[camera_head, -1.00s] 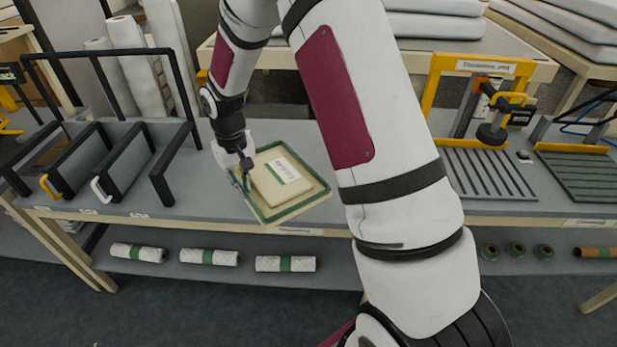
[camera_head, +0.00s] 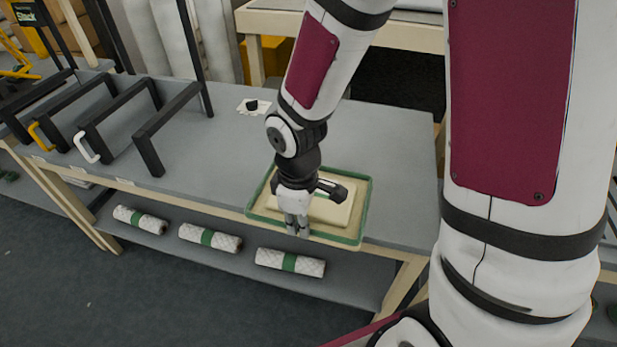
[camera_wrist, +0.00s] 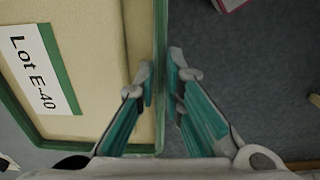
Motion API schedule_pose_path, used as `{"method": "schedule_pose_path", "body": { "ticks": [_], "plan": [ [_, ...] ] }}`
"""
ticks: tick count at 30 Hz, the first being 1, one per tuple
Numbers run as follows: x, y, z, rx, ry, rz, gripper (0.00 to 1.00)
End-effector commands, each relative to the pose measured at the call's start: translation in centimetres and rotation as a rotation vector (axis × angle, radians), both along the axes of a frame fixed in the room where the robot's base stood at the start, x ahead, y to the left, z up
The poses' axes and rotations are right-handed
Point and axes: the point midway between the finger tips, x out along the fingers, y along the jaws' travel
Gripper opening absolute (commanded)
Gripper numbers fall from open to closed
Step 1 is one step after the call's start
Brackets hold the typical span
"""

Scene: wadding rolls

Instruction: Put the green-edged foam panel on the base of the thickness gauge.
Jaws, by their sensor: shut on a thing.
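The green-edged foam panel (camera_head: 361,212) is a cream slab with a raised middle and a green border. In the head view it is over the front part of the bench, at the end of my arm. My gripper (camera_head: 298,230) is shut on its near edge. In the wrist view the panel (camera_wrist: 100,70) fills the left side, with a "Lot E-40" label. Its green edge runs between the fingertips of my gripper (camera_wrist: 161,82). The thickness gauge does not show in either view now.
A black divider rack (camera_head: 150,120) stands on the bench at left. A white piece with a black knob (camera_head: 252,106) lies behind the panel. Several wrapped rolls (camera_head: 210,238) lie on the lower shelf. Grey bench top (camera_head: 390,130) is clear right of the panel.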

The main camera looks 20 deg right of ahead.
Motion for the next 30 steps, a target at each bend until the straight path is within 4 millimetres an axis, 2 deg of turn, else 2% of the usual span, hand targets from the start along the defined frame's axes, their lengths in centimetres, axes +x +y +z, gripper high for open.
{"method": "schedule_pose_path", "body": {
  "ticks": [2, 5, 21, 24, 30],
  "plan": [
    [0.0, 0.0, -0.4, -0.001, -0.001, 0.021, 0.00],
    [1.1, -0.5, -0.5, 0.000, -0.001, 0.027, 0.00],
    [12.8, -4.7, -1.7, 0.001, -0.001, 0.023, 0.00],
    [14.0, -5.2, -1.8, -0.001, -0.001, 0.025, 0.00],
    [14.7, -5.4, -2.3, 0.000, 0.002, 0.026, 0.00]
  ]
}}
